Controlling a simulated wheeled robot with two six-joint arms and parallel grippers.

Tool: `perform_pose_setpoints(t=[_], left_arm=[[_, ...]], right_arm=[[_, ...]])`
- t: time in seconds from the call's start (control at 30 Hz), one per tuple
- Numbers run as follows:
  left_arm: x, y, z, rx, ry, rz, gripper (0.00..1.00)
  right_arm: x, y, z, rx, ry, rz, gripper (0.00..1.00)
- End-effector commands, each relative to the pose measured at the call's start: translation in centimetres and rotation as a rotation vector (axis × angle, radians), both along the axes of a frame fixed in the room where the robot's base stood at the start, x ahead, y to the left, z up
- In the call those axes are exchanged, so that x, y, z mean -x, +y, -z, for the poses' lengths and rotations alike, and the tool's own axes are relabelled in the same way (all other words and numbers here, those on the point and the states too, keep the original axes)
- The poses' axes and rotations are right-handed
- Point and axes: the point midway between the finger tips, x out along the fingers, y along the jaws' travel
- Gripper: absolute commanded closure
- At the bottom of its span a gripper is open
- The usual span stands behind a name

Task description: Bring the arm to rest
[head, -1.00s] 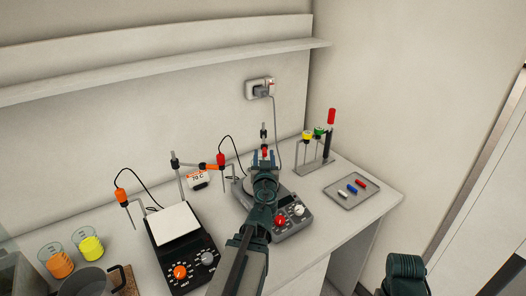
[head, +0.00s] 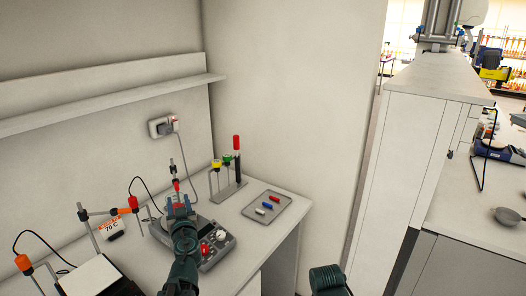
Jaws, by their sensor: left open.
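My left gripper (head: 180,201) is open, held over the hotplate (head: 216,243) with the red and white knobs. A red-tipped upright rod (head: 173,170) shows just beyond the fingers; I cannot tell whether they touch it. Nothing shows held in the jaws, though the arm hides part of the hotplate. My right arm (head: 328,280) shows only as a dark link at the bottom edge; its gripper is out of the frame.
A rack (head: 231,191) with yellow, green and red-topped items stands behind the hotplate. A tray (head: 281,203) with small coloured bars lies to the right. A second hotplate (head: 93,277) is at lower left. A wall shelf (head: 110,105) runs above. A white cabinet (head: 420,150) stands right.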

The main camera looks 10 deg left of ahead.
Motion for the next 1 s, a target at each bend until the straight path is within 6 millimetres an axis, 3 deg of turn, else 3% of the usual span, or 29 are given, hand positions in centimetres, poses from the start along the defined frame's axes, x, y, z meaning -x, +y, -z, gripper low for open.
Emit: perform_pose_setpoints(t=[0.17, 0.27, 0.47, 0.6, 0.8, 1.0], left_arm=[[0.0, -1.9, 1.5, 0.024, 0.065, -0.061, 0.51], [0.6, -4.8, 4.5, 0.069, 0.209, -0.119, 0.51], [4.3, -14.6, 13.6, 0.170, 0.716, -0.069, 0.51], [8.5, -22.4, 18.2, 0.198, 1.073, 0.100, 0.51], [14.9, -31.1, 21.3, 0.189, 1.455, 0.398, 0.51], [18.6, -35.1, 21.8, 0.170, 1.629, 0.587, 0.51]], right_arm=[[0.0, 0.0, 0.0, 0.000, 0.000, 0.000, 0.50], [0.0, 0.0, 0.0, 0.000, 0.000, 0.000, 0.50], [0.0, 0.0, 0.0, 0.000, 0.000, 0.000, 0.50], [0.0, 0.0, 0.0, 0.000, 0.000, 0.000, 0.50], [0.0, 0.0, 0.0, 0.000, 0.000, 0.000, 0.50], [0.0, 0.0, 0.0, 0.000, 0.000, 0.000, 0.50]])
